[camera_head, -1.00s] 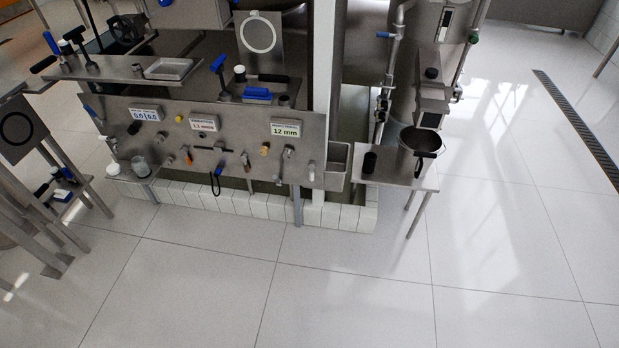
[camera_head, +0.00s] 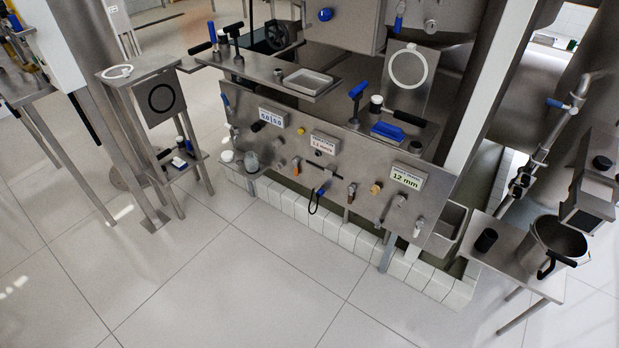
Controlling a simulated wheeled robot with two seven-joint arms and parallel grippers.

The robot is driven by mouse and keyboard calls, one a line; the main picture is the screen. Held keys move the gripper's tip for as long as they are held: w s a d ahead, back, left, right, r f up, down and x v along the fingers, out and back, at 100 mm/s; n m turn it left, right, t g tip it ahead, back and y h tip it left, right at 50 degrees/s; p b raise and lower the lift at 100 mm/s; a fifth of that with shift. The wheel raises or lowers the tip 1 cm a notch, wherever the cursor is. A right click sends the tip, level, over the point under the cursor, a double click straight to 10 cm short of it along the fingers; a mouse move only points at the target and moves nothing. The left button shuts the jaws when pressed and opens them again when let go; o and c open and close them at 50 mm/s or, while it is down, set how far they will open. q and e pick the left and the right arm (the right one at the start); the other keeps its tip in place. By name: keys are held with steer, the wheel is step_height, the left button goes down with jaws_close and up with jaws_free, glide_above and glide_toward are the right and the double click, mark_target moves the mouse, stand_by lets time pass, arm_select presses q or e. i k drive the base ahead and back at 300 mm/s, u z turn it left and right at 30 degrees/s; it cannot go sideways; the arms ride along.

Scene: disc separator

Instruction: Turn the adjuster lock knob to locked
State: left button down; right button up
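A steel control panel (camera_head: 290,140) with several small knobs and levers stands ahead. Its label on the right reads 12 mm (camera_head: 407,177), with an orange-tan knob (camera_head: 376,188) and a steel knob (camera_head: 398,201) below it. An orange-tipped lever (camera_head: 351,190) and an orange-and-steel valve (camera_head: 296,165) sit farther left. A black loop handle with a blue top (camera_head: 318,195) hangs between them. I cannot tell which of these is the adjuster lock knob or how it is turned. Neither of my grippers is in view.
A steel side table (camera_head: 500,250) with a pot (camera_head: 556,243) and a black cylinder (camera_head: 485,240) stands at the right. A steel stand (camera_head: 150,75) is at the left. A white-tiled curb (camera_head: 330,225) runs under the panel. The floor (camera_head: 220,290) in front is clear.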

mark_target(374, 190)
steer(key=u, duration=0.25)
steer(key=i, duration=1.35)
steer(key=z, duration=0.5)
